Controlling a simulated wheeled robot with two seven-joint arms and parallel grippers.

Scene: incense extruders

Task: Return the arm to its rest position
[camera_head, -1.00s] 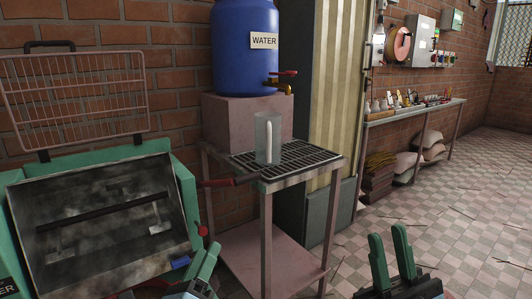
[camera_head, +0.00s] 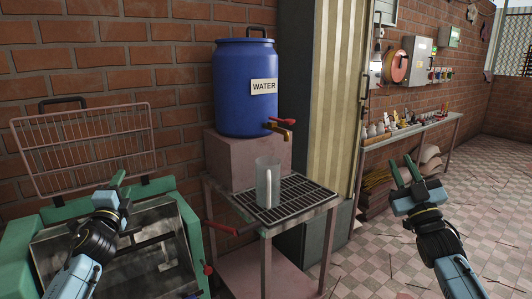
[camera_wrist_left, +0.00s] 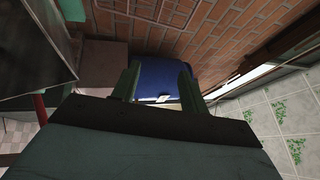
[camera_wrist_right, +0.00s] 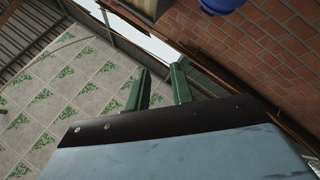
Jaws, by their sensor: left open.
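My left gripper (camera_head: 88,188) is raised in front of the green machine at the left. Its green fingers are spread and empty, and they also show apart in the left wrist view (camera_wrist_left: 155,80). My right gripper (camera_head: 404,164) is raised at the right, in front of the far bench. Its fingers stand apart with nothing between them, as the right wrist view (camera_wrist_right: 160,82) also shows. A clear container (camera_head: 263,178) with a pale stick upright inside stands on the black grate, apart from both grippers.
The blue water barrel (camera_head: 244,112) with a red-handled tap sits on a pink block (camera_head: 232,160) behind the grated stand (camera_head: 314,194). The green open machine (camera_head: 190,232) with a wire rack (camera_head: 84,148) is at the left.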

